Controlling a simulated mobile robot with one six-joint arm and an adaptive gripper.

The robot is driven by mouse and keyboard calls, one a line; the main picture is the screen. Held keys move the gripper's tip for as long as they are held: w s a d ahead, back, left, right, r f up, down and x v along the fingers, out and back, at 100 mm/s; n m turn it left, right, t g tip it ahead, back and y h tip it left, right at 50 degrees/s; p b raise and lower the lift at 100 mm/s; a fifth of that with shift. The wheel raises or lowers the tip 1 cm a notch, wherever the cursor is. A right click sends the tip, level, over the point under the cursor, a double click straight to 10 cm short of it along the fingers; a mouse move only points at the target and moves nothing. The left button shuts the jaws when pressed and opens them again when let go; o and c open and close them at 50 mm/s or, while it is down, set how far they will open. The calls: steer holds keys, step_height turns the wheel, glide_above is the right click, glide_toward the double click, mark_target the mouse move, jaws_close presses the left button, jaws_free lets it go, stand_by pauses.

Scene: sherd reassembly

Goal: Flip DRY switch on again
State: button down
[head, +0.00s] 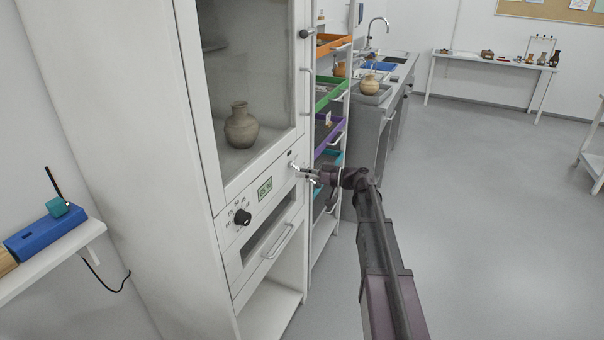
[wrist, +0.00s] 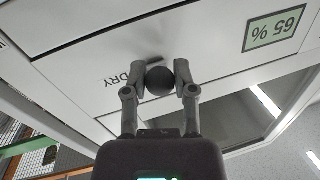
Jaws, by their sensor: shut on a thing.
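The DRY switch (wrist: 159,81) has a dark round tip on the white cabinet's control panel, beside the printed word DRY (wrist: 119,81), which appears upside down in the wrist view. My gripper (wrist: 160,75) has its two fingers on either side of the round tip and is shut on it. In the head view my gripper (head: 307,175) is at the right end of the panel, and it hides most of the switch. The switch's exact tilt cannot be told. A green display (wrist: 275,27) on the panel reads 65 %; it also shows in the head view (head: 265,188).
The cabinet (head: 212,195) has a glass door with a clay jar (head: 241,126) behind it. A black dial (head: 242,216) and a drawer handle (head: 281,241) stick out below. A rack with coloured trays (head: 330,130) stands close on the right.

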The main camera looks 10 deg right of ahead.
mark_target(296, 168)
steer(key=shift+r+p, duration=0.2)
steer(key=shift+p, duration=0.1)
steer(key=r+h+p, duration=0.1)
steer(key=p, duration=0.3)
steer(key=shift+d+r+g+h, duration=0.1)
steer(key=shift+d+g+h, duration=0.05)
steer(key=shift+g+h, duration=0.25)
steer(key=r+g+h+p, duration=0.1)
steer(key=h+p, duration=0.1)
steer(key=p, duration=0.2)
steer(key=shift+m, duration=0.4)
steer(key=r+g+h+p, duration=0.1)
steer(key=h+p, duration=0.1)
steer(key=p, duration=0.3)
steer(key=shift+g+p, duration=0.3)
steer(key=h+p, duration=0.1)
steer(key=g+h+p, duration=0.1)
steer(key=p, duration=0.1)
steer(key=shift+w+r+m, duration=0.15)
steer(key=shift+r+m, duration=0.1)
steer(key=shift+m, duration=0.05)
steer(key=shift+h, duration=0.4)
steer(key=shift+c, duration=2.1)
jaws_free()
steer(key=shift+f, duration=0.1)
steer(key=shift+s, duration=0.3)
